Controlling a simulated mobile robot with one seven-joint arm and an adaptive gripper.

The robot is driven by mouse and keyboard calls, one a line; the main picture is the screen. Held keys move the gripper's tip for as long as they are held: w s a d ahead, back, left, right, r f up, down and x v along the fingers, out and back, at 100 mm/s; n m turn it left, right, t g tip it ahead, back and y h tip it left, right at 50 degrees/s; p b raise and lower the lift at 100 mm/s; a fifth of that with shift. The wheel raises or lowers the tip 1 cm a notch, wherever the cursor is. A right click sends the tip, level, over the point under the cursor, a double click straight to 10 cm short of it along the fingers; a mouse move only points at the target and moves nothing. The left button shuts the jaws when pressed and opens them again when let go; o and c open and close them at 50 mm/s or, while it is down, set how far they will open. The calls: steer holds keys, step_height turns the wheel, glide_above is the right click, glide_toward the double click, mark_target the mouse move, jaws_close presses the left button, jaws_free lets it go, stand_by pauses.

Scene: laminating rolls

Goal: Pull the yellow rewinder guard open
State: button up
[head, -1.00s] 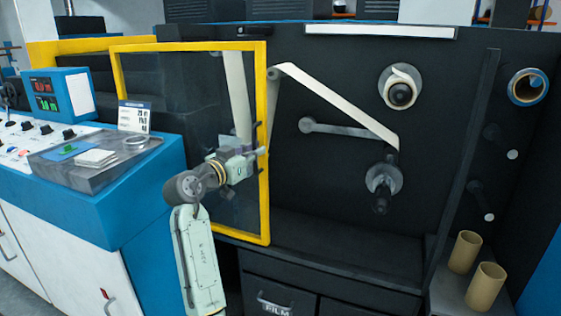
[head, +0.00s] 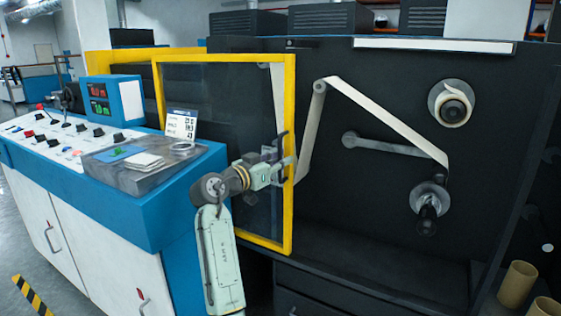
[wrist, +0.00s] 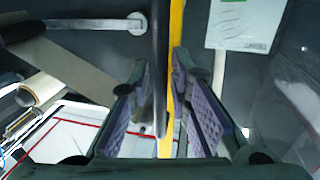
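The rewinder guard (head: 292,215) is a clear panel in a yellow frame, standing upright in front of the dark machine face. A dark vertical handle bar (wrist: 158,60) runs beside the yellow frame edge in the wrist view. My gripper (head: 282,160) is at the guard's right edge, about halfway up. The exact contact is partly hidden by the fingers. The yellow edge passes just right of the bar.
A blue console (head: 125,205) with knobs and a grey tray (head: 125,178) stands left of my arm. Right of the guard are a web strip (head: 385,120), an upper roll (head: 452,104) and a lower spindle (head: 428,200). Cardboard cores (head: 517,284) stand at lower right.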

steer(key=shift+o, duration=0.9)
steer(key=v, duration=1.2)
